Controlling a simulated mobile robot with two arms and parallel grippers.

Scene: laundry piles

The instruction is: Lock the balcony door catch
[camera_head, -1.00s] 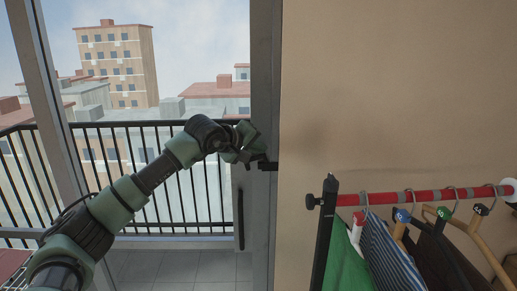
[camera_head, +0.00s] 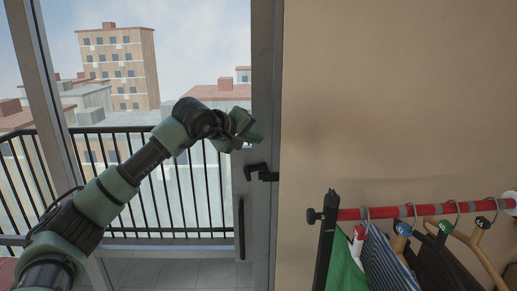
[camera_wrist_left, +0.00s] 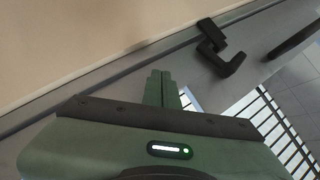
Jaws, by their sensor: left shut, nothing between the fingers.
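The balcony door catch (camera_head: 262,173) is a small black hooked piece on the grey door frame, beside the tan wall. It also shows in the left wrist view (camera_wrist_left: 222,62), to the upper right of my fingers. My left gripper (camera_head: 251,137) is above the catch in the head view, apart from it. Its green fingers (camera_wrist_left: 161,88) are shut together with nothing between them. The balcony door (camera_head: 240,240) has a long black vertical handle (camera_head: 241,229) below the catch; this handle also shows in the wrist view (camera_wrist_left: 294,38). My right gripper is not in view.
A red clothes rail (camera_head: 380,213) with several hangers and garments stands at the lower right, with a black end post (camera_head: 325,240). A black balcony railing (camera_head: 110,190) is beyond the glass. The wall (camera_head: 400,90) above the rail is bare.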

